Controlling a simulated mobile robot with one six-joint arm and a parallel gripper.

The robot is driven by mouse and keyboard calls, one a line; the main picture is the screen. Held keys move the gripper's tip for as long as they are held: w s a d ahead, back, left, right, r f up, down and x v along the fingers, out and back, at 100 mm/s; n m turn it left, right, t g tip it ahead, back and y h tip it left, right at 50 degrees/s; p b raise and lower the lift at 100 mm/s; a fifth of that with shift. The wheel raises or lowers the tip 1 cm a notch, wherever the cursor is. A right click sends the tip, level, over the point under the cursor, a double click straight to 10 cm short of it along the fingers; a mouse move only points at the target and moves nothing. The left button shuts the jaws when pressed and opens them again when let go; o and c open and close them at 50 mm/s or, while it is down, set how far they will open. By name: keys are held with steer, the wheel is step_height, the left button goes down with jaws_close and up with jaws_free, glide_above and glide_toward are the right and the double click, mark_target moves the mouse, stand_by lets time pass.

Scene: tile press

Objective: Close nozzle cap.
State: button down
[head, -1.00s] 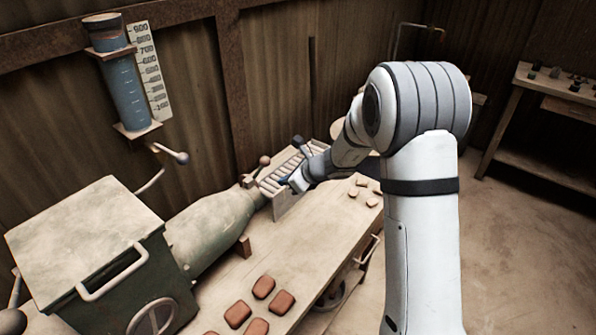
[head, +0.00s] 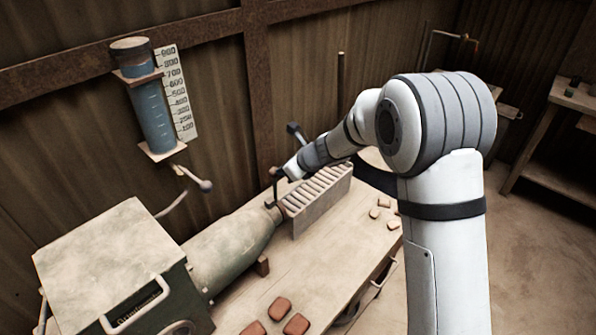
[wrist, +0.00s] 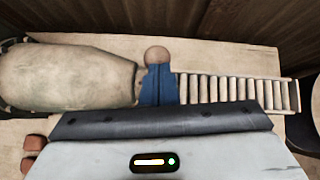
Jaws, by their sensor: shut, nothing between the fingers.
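The press's pale green barrel (head: 232,245) narrows to its nozzle end beside the slatted rack. A short lever with a round knob (head: 275,172) stands up at that nozzle end; I take it as the cap's handle. In the wrist view, the round tan knob (wrist: 158,55) shows just beyond my fingertips. My gripper (head: 282,173) is shut and empty, its blue fingers (wrist: 158,88) together right beside the knob. I cannot tell whether they touch it. The cap itself is hidden behind the fingers, so its position is unclear.
The slatted roller rack (head: 318,200) runs right from the nozzle. Reddish tiles (head: 297,324) and small pale pieces (head: 379,212) lie on the bench (head: 290,270). The press's box-shaped hopper (head: 115,255) is at left. A blue measuring cylinder (head: 150,112) hangs on the wall.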

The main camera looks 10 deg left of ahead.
steer(key=shift+w+a+r, duration=0.2)
steer(key=shift+w+a, duration=0.05)
steer(key=shift+a, duration=0.4)
steer(key=shift+w+a+r, duration=0.15)
steer(key=shift+a+r, duration=0.05)
steer(key=shift+r, duration=0.05)
steer(key=shift+w+a+r, duration=0.1)
steer(key=shift+a, duration=0.2)
steer(key=shift+d+f, duration=0.1)
steer(key=shift+f, duration=0.15)
steer(key=shift+d, duration=0.15)
